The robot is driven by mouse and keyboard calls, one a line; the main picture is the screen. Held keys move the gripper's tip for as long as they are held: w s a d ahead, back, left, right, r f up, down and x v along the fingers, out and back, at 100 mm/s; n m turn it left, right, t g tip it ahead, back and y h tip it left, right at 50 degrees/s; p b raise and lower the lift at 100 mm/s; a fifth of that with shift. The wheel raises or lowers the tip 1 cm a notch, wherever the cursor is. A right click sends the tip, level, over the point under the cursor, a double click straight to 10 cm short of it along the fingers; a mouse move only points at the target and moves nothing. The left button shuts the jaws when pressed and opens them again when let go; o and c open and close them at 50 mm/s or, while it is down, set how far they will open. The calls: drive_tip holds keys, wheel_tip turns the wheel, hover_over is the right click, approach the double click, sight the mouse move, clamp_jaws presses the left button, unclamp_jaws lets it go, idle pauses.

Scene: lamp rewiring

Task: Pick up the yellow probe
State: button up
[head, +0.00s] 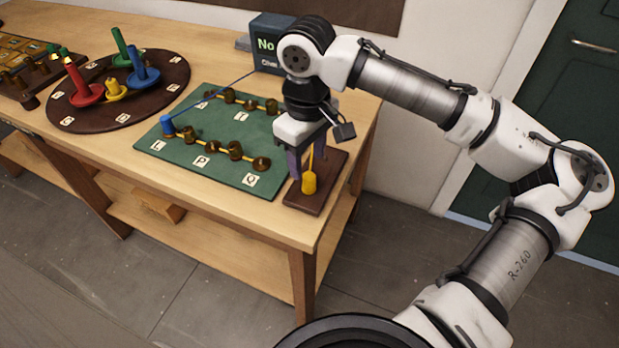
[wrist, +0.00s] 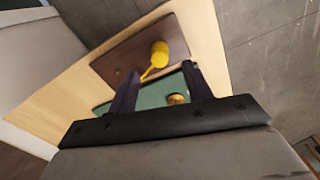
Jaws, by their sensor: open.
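The yellow probe (head: 309,182) stands on a small dark brown pad (head: 330,190) at the table's near right corner. It has a thick yellow body and a thin yellow stem. My gripper (head: 306,158) is open, pointing down over the pad, with its fingers on either side of the stem in the head view. In the wrist view the probe (wrist: 160,52) shows just beyond the fingertips, and its stem runs back toward the space between the open fingers (wrist: 160,72). I cannot tell whether either finger touches it.
A green board (head: 190,166) with several brass posts and letter tags lies left of the pad. A blue peg (head: 167,125) on it has a wire to a dark box (head: 268,45) reading "No". A round brown board (head: 100,113) with coloured pegs lies farther left.

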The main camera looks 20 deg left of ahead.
sight(308, 175)
drive_tip(key=shift+s+f+p, duration=0.1)
drive_tip(key=shift+f+p, duration=0.6)
drive_tip(key=shift+f, duration=2.5)
drive_tip(key=c, duration=1)
drive_tip(key=shift+c, duration=0.2)
drive_tip(key=shift+r, duration=0.15)
